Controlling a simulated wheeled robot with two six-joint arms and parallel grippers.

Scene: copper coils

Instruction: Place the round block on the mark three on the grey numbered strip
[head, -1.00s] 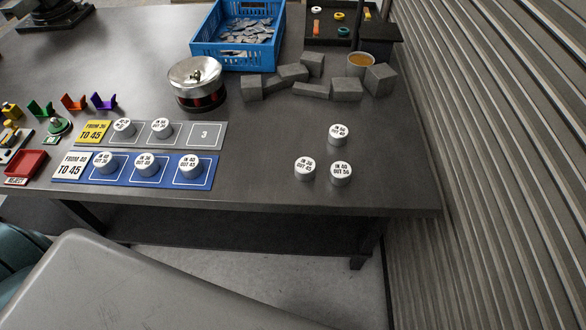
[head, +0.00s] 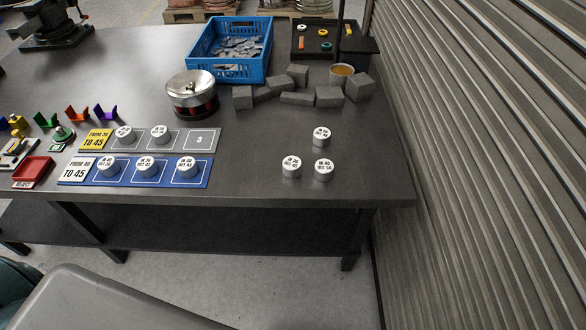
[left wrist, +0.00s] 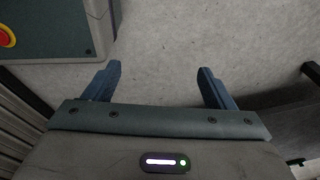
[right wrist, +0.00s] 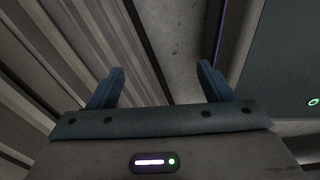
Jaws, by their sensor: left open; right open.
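The grey numbered strip (head: 186,148) lies on the table at the left, with a yellow "from 36 to 45" label at its left end. Two white round blocks stand on its first two squares, and the square marked three (head: 199,140) is bare. Three white round blocks with printed tops stand loose at the right: a back one (head: 321,137), a front left one (head: 291,167) and a front right one (head: 323,170). My left gripper (left wrist: 159,84) is open and empty over the floor. My right gripper (right wrist: 162,83) is open and empty, away from the table.
A blue strip (head: 205,183) with three round blocks lies in front of the grey one. A metal pot (head: 191,93), a blue crate (head: 262,68), grey blocks (head: 329,97) and a cup (head: 342,76) stand behind. A red tray (head: 33,169) is at left. A corrugated wall (head: 480,160) closes the right side.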

